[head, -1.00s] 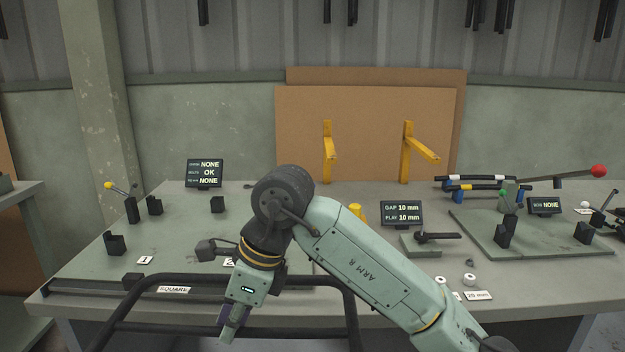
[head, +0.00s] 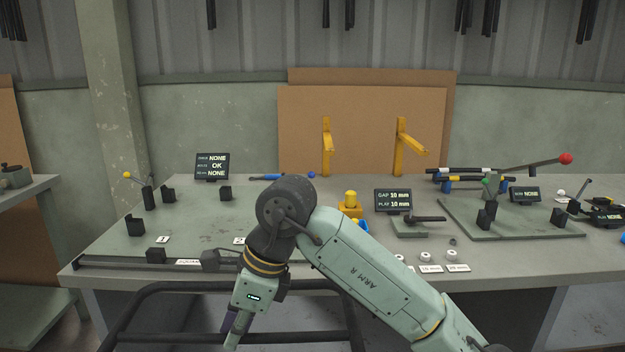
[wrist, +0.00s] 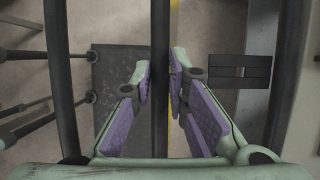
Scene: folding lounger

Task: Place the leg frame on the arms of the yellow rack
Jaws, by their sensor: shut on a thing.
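The leg frame (head: 190,287) is a black tubular frame, low in the head view in front of the bench. My gripper (head: 232,338) is at the frame in the head view, its fingertips partly cut off by the lower edge. In the wrist view my gripper (wrist: 162,82) has its purple-padded fingers on either side of one dark tube of the leg frame (wrist: 161,35), shut on it. The yellow rack (head: 327,148) stands at the back of the bench before a brown board. Its two arms, the right one (head: 412,143) included, stick out forward and are bare.
The grey bench (head: 330,275) lies between the frame and the rack. On it are black holders (head: 135,227), a yellow-topped piece (head: 350,203), a gap display (head: 393,201) and, at right, a fixture with a red-knobbed lever (head: 566,159). Floor is clear before the bench.

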